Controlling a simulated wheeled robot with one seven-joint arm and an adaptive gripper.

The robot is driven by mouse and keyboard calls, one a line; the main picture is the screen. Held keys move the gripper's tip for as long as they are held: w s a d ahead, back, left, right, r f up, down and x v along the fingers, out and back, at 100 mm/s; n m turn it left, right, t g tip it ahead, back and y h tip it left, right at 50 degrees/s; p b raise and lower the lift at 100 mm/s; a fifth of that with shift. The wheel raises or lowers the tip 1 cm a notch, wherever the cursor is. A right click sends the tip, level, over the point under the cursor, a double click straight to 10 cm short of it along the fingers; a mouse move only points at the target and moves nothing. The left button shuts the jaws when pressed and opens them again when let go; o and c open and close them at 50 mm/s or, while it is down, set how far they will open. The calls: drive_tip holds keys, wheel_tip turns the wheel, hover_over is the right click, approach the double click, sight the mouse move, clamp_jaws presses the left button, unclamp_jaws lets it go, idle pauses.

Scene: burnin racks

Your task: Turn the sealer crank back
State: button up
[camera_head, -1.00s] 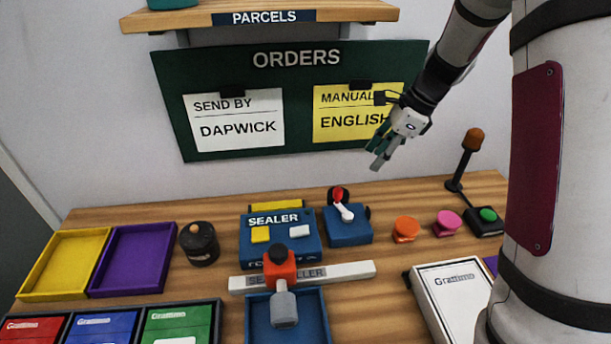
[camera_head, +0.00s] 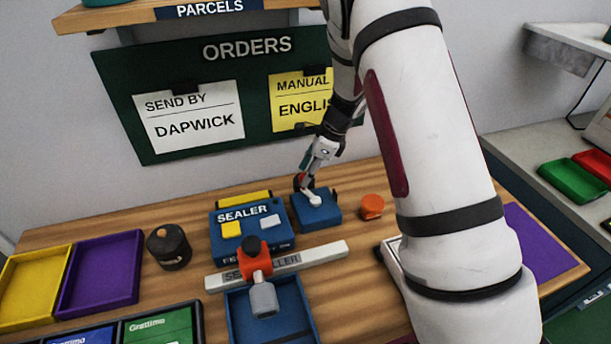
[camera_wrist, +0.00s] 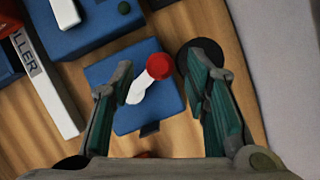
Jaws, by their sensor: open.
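The crank is a white lever (camera_head: 314,198) on a blue box (camera_head: 322,218), beside the blue sealer (camera_head: 268,238). In the wrist view the lever (camera_wrist: 138,90) slants up to a red knob (camera_wrist: 159,66). My gripper (camera_head: 306,181) points down just above the crank, and its fingers hide most of the knob in the head view. In the wrist view my gripper (camera_wrist: 163,68) is open, with one green-padded finger on each side of the knob. I cannot tell whether the fingertips are level with the knob or touch it.
An orange button (camera_head: 372,206) stands right of the crank box. A black pot (camera_head: 168,248) and a purple tray (camera_head: 100,275) lie left of the sealer. A dark round disc (camera_wrist: 212,52) sits near the right finger.

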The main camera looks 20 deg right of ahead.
drive_tip(key=shift+x, duration=1)
clamp_jaws()
